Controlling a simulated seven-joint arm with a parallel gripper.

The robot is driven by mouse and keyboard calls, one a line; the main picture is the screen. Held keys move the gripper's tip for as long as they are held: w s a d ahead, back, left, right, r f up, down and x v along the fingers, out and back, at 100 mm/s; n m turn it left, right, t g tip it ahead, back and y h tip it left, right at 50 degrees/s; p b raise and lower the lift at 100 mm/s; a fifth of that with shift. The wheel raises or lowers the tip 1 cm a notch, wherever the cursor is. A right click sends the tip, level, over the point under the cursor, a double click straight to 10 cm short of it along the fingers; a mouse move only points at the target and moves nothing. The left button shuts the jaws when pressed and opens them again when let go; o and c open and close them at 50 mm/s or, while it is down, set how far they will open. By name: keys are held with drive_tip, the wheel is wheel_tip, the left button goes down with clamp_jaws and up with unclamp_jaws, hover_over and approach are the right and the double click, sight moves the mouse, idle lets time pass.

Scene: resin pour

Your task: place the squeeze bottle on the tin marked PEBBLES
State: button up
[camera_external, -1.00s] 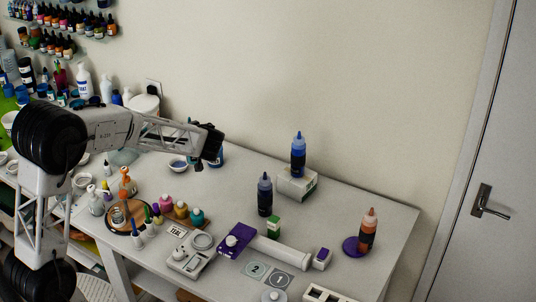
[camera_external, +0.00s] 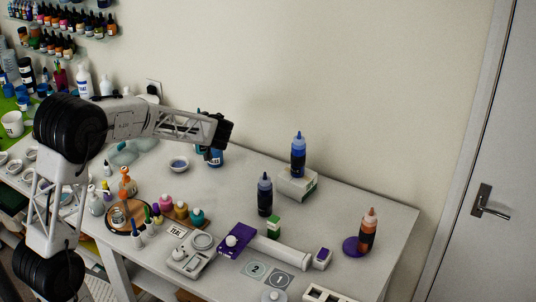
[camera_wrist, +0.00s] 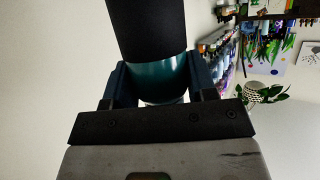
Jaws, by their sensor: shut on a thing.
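My gripper (camera_external: 212,152) is at the back left of the table, shut on a blue-teal bottle with a black part (camera_wrist: 170,75). The bottle also shows in the external view (camera_external: 216,157), partly hidden by my gripper. In the wrist view its teal band sits between the two fingers. Other squeeze bottles stand upright: a blue one (camera_external: 298,158) on a white box, a dark blue one (camera_external: 265,198) on the table, an orange one (camera_external: 368,232) at the right. I cannot read PEBBLES on anything, so I cannot tell which thing is that tin.
A white box (camera_external: 306,188) stands at the back. A small bowl (camera_external: 179,164) is left of my gripper. The table's right back part is mostly clear.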

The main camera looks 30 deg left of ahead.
drive_tip(key=w+a, duration=0.1)
drive_tip(key=w, duration=0.8)
drive_tip(key=shift+a+f, duration=0.25)
drive_tip(key=shift+f, duration=0.15)
drive_tip(key=shift+w, duration=0.1)
drive_tip(key=shift+f, duration=1.95)
drive_tip(key=o, duration=1.3)
drive_tip(key=shift+r, duration=0.15)
drive_tip(key=v, duration=1.2)
